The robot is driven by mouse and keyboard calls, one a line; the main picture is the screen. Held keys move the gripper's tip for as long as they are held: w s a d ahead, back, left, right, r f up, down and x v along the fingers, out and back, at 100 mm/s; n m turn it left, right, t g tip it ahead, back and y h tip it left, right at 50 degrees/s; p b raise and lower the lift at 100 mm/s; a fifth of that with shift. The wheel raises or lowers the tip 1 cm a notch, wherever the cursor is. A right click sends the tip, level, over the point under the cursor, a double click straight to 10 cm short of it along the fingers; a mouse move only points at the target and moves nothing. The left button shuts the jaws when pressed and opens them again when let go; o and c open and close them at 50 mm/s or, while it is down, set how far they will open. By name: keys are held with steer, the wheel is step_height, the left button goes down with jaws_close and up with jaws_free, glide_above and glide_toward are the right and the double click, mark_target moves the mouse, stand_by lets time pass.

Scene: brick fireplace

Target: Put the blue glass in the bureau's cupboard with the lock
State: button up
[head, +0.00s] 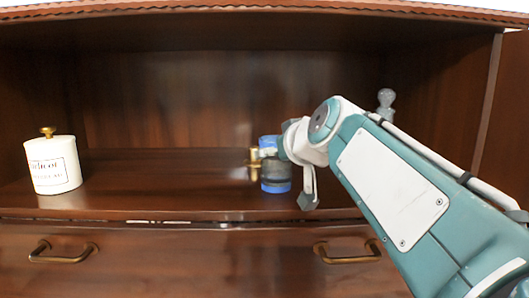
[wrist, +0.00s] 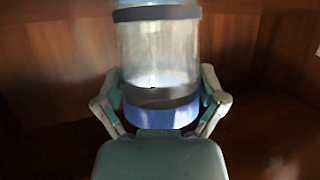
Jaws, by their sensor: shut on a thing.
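The blue glass (head: 276,176) is at the open cupboard (head: 160,165) of the dark wooden bureau, right of centre, over the front part of its floor. My gripper (head: 292,172) reaches in from the right and is shut on the glass. In the wrist view the glass (wrist: 158,55) stands between the two fingers of my gripper (wrist: 160,95), clear-walled with dark bands and a blue part nearest the palm. I cannot tell whether its bottom touches the cupboard floor. A small brass object (head: 254,163), perhaps the lock, shows just left of the glass.
A white lidded jar (head: 52,163) with a gold knob stands at the left of the cupboard. A grey glassy piece (head: 386,102) shows behind my arm at the right. Drawers with brass handles (head: 63,252) lie below.

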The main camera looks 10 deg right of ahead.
steer(key=o, duration=1)
steer(key=shift+c, duration=0.2)
steer(key=v, duration=1.2)
steer(key=shift+r, duration=0.1)
